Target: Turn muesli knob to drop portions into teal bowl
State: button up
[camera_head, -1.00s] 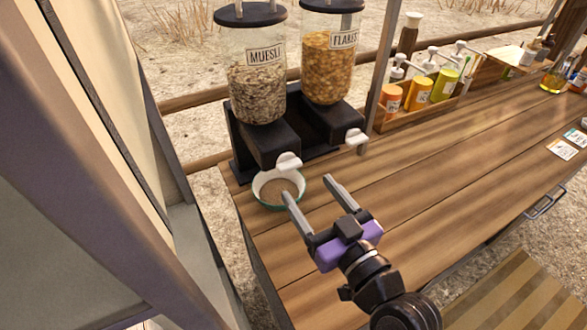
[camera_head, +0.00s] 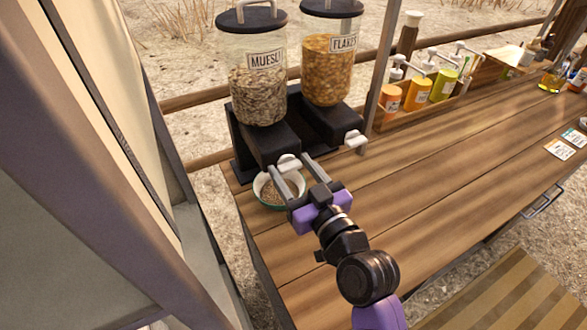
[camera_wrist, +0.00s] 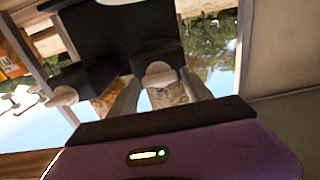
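The muesli dispenser (camera_head: 258,95) has a clear labelled hopper on a black base, with a white knob (camera_head: 288,162) at its front. The teal bowl (camera_head: 262,199) stands below that knob, with brown, speckled contents, and is partly hidden by my gripper. My gripper (camera_head: 289,168) is open in front of the knob, with one finger to each side of it. In the wrist view the white knob (camera_wrist: 160,74) sits between the tips of the two fingers, with gaps visible beside it. Whether a finger touches it I cannot tell.
The flakes dispenser (camera_head: 329,70) stands right beside it, with its own white knob (camera_head: 355,138). A wooden rack of pump bottles (camera_head: 417,88) is farther right. The wooden counter (camera_head: 440,155) is mostly clear there. A van panel (camera_head: 70,180) borders the left.

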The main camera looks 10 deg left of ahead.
jog(key=c, duration=1)
jog(key=shift+o, duration=0.2)
jog(key=shift+m, duration=0.3)
jog(key=m+p, duration=0.1)
jog(key=m, duration=0.2)
jog(key=shift+d+m, duration=0.1)
jog(key=shift+m, duration=0.3)
jog(key=m+p, duration=0.1)
jog(key=m, duration=0.3)
jog(key=shift+w+d+m, duration=0.1)
jog(key=shift+m, duration=0.2)
jog(key=m+p, duration=0.2)
jog(key=m, duration=0.3)
jog(key=shift+f+p, duration=0.1)
jog(key=shift+p, duration=0.2)
jog(key=shift+f+m+p, duration=0.1)
jog(key=shift+m+p, duration=0.5)
jog(key=shift+m, duration=1.2)
